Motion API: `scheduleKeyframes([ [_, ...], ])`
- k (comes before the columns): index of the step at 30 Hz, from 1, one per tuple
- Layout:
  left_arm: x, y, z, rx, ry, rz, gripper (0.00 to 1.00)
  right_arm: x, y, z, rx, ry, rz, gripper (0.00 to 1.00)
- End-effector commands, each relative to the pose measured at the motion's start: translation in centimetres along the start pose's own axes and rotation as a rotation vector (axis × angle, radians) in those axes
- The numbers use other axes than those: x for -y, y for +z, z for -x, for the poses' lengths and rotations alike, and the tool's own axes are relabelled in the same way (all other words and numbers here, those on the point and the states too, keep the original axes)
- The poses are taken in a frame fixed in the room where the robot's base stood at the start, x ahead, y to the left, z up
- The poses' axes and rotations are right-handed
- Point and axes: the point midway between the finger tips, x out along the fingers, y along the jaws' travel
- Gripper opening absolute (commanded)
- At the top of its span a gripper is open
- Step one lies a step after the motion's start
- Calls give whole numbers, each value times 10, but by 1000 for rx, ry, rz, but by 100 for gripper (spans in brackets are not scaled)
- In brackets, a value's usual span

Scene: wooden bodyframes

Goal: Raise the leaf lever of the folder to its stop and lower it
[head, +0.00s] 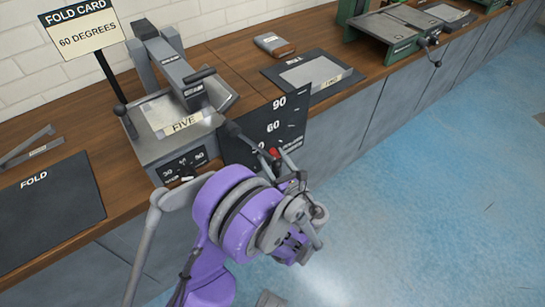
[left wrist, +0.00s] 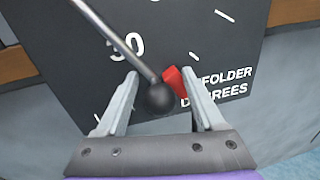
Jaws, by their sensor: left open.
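The folder (head: 150,148) is a grey bench machine with a sheet labelled FIVE (head: 184,123) on its bed. Its black degree board (head: 290,118) faces the aisle. The leaf lever, a metal rod with a black ball knob (left wrist: 160,98), crosses the board in the left wrist view. A red pointer (left wrist: 174,80) sits just right of the knob, below and right of the 30 mark. My left gripper (left wrist: 160,88) is open, its fingers on either side of the knob. In the head view the gripper (head: 279,160) is at the board, partly hidden by my wrist.
A sign (head: 80,28) reads FOLD CARD, 60 DEGREES. A black FOLD mat (head: 50,215) lies at left, another dark mat (head: 335,78) beyond the folder. Green machines (head: 385,32) stand farther along the bench. The blue floor at right is clear.

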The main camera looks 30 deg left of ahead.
Motion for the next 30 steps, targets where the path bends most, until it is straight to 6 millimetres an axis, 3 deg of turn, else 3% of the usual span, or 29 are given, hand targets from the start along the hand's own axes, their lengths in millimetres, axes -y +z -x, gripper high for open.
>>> scheduleKeyframes([
  [10,0,0,-5,0,1,0,70,0,0,0,0,0,0,50],
  [22,1,0,-5,0,-2,0,0,0,0,0,0,0,0,50],
  [30,2,0,-5,0,-4,-1,0,0,0,0,0,0,0,50],
])
